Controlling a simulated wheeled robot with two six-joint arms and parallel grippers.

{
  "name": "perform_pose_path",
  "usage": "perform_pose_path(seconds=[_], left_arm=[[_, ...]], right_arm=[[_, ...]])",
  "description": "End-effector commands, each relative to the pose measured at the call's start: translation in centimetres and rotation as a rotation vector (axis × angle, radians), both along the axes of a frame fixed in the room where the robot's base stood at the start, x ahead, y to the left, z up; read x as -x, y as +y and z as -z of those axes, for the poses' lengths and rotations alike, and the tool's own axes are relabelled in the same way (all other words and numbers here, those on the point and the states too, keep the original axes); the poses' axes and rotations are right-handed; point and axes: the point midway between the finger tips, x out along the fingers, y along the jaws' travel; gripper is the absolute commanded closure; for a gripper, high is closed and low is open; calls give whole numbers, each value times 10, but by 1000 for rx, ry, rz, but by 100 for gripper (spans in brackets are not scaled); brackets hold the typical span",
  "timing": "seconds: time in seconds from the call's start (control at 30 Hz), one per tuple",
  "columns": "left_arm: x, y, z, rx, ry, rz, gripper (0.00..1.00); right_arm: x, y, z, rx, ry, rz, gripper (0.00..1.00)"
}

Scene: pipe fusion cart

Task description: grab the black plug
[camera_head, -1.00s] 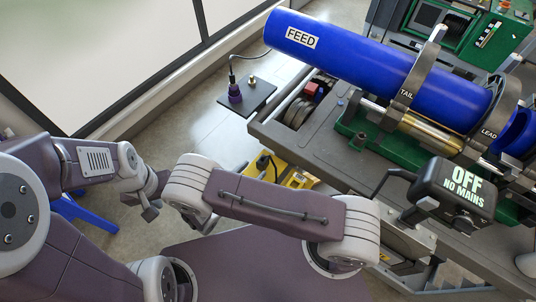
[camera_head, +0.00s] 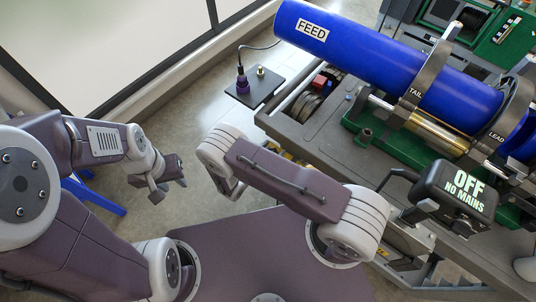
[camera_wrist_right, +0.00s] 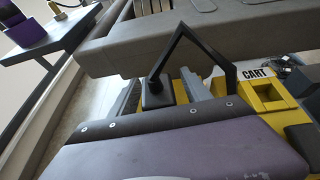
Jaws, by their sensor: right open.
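In the right wrist view a black block (camera_wrist_right: 156,96) with a thin bent black cable or bar rising from it, which looks like the black plug, stands by the yellow cart (camera_wrist_right: 255,92). My right gripper (camera_wrist_right: 160,80) is open, its two grey fingers reaching to either side of that block. I cannot tell whether they touch it.
A grey bench edge (camera_wrist_right: 195,30) crosses above the fingers. A dark shelf (camera_head: 256,90) holds a purple connector (camera_head: 243,84) with a cable. The fusion machine with a blue pipe (camera_head: 375,65) and an OFF box (camera_head: 457,189) stands at the right. Dark cables (camera_wrist_right: 291,77) lie right of the CART label.

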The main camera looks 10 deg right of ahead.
Motion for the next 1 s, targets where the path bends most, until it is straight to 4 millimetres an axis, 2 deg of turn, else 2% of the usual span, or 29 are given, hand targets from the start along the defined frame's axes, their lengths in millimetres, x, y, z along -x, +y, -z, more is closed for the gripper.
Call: perform_pose_path(seconds=[0.03,0.23,0.57,0.67,0.8,1.0], left_arm=[[0,0,0,0,0,0,64],[0,0,0,0,0,0,64],[0,0,0,0,0,0,64],[0,0,0,0,0,0,64],[0,0,0,0,0,0,64],[0,0,0,0,0,0,64]], right_arm=[[0,0,0,0,0,0,44],[0,0,0,0,0,0,99],[0,0,-3,0,0,0,100],[0,1,-13,-1,-1,0,100],[0,1,-44,-2,-2,0,100],[18,-41,-68,2,3,3,100]])
